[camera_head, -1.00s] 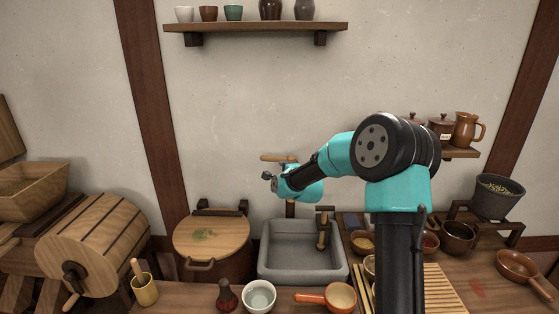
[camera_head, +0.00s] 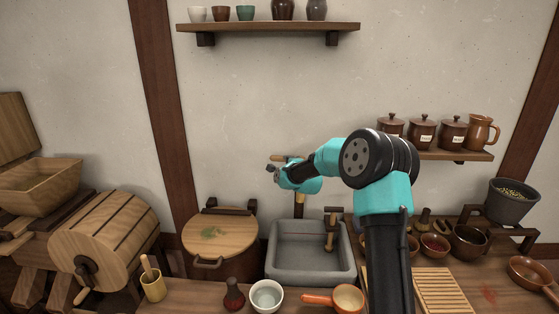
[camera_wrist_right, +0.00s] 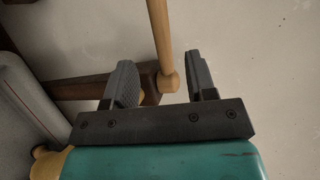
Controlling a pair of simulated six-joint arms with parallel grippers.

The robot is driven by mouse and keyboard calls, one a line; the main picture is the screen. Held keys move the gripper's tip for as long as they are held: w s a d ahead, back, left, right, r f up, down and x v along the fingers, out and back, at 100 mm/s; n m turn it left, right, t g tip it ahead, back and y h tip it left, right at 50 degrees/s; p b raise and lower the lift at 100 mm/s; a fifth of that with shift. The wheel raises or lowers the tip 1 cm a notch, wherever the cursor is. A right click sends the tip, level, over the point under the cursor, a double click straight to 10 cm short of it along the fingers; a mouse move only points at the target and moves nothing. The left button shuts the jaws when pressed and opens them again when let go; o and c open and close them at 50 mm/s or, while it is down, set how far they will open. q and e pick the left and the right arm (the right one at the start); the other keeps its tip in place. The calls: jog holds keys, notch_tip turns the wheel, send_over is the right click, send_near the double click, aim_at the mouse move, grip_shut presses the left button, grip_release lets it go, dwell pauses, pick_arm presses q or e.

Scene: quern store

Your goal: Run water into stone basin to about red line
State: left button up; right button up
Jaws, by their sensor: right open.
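The grey stone basin (camera_head: 310,278) stands at the back of the counter, and I see no water in it. In the right wrist view a thin reddish line runs along the basin's wall (camera_wrist_right: 18,100) at the left edge. A wooden tap lever (camera_head: 279,157) sticks out to the left above the basin. My right gripper (camera_head: 272,168) is open beside the lever. In the right wrist view the lever's knobbed end (camera_wrist_right: 168,82) appears between the open fingers (camera_wrist_right: 160,82); I cannot tell whether they touch it. The tap's post (camera_head: 299,205) is partly hidden. My left gripper is out of view.
A lidded wooden tub (camera_head: 222,236) stands left of the basin. A white bowl (camera_head: 266,296), a dark red bottle (camera_head: 233,296) and an orange pan (camera_head: 346,299) stand in front. An upright wooden piece (camera_head: 331,232) is at the basin's back right. Jars (camera_head: 422,133) line a shelf at right.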

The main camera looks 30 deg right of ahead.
aim_at(281, 160)
jog(key=x, duration=1)
jog(key=shift+w, duration=0.2)
jog(key=shift+c, duration=0.4)
grip_shut()
